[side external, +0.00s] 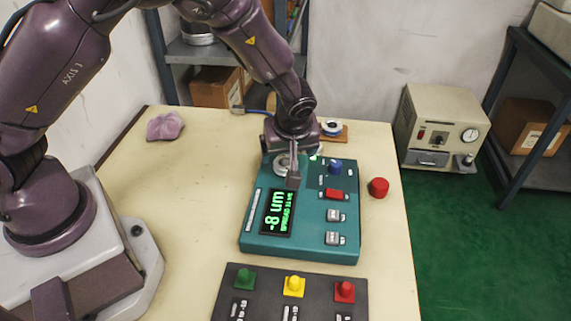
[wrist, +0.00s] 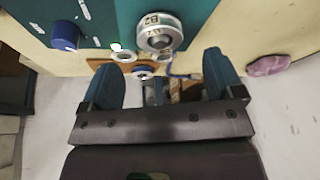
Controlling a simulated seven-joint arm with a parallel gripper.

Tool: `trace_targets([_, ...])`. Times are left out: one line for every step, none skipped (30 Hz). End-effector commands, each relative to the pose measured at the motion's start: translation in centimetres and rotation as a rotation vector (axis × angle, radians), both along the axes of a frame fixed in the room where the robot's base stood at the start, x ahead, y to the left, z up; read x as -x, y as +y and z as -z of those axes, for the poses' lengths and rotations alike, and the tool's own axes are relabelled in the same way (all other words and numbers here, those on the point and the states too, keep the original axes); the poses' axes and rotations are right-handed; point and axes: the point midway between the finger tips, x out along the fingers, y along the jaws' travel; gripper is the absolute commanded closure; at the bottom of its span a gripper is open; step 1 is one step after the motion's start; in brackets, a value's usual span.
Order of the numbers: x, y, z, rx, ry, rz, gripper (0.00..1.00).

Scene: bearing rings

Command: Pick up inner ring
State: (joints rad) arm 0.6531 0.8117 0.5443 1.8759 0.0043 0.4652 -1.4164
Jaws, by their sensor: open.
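A silver ring marked "B2" (wrist: 158,32) sits on the teal gauge box (wrist: 100,12) in the wrist view. It shows partly hidden beside my gripper in the side external view (side external: 281,164). Smaller pale rings (wrist: 123,57) lie beyond it, by the box's edge and a brown board. I cannot tell for sure which ring is the inner ring. My gripper (wrist: 161,64) is open, its two blue fingers wide apart with nothing held between them. In the side external view my gripper (side external: 291,170) is low over the far end of the gauge box; its finger hides part of the ring.
The gauge display (side external: 277,211) reads "-8 um". A blue knob (side external: 335,166) and several switches sit on the box. A red button (side external: 378,187) stands to its right. A dark button panel (side external: 290,295) is in front. The table's left side is mostly clear, with a purple cloth (side external: 165,126).

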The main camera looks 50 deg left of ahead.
Motion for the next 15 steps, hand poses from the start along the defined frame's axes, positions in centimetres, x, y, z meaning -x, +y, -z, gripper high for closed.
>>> trace_targets([0.0,0.3,0.6,-0.001,0.003,-0.002,0.13])
trace_targets([-0.1,0.4,1.0,-0.002,0.004,-0.003,0.13])
trace_targets([-0.2,0.6,1.6,-0.003,0.003,-0.003,0.13])
trace_targets([-0.3,0.8,2.1,-0.003,0.003,-0.003,0.13])
trace_targets([-0.3,0.9,2.5,-0.002,0.004,-0.002,0.13])
trace_targets([-0.4,1.2,3.1,-0.003,0.004,-0.002,0.13])
trace_targets([-0.5,1.3,3.4,-0.002,0.003,-0.002,0.13])
trace_targets([-0.6,1.4,3.8,-0.003,0.004,-0.002,0.13])
trace_targets([-0.6,1.5,4.1,-0.002,0.003,-0.002,0.13])
trace_targets([-0.7,1.6,4.3,-0.001,0.003,0.0,0.13])
trace_targets([-0.7,1.6,4.4,-0.001,0.002,0.0,0.13])
trace_targets([-0.8,1.6,4.5,-0.001,0.001,0.001,0.13])
trace_targets([-0.8,1.6,4.6,0.0,0.001,0.0,0.13])
trace_targets([-0.8,1.6,4.6,-0.001,0.001,0.001,0.13])
trace_targets([-0.8,1.6,4.6,0.0,0.0,0.001,0.13])
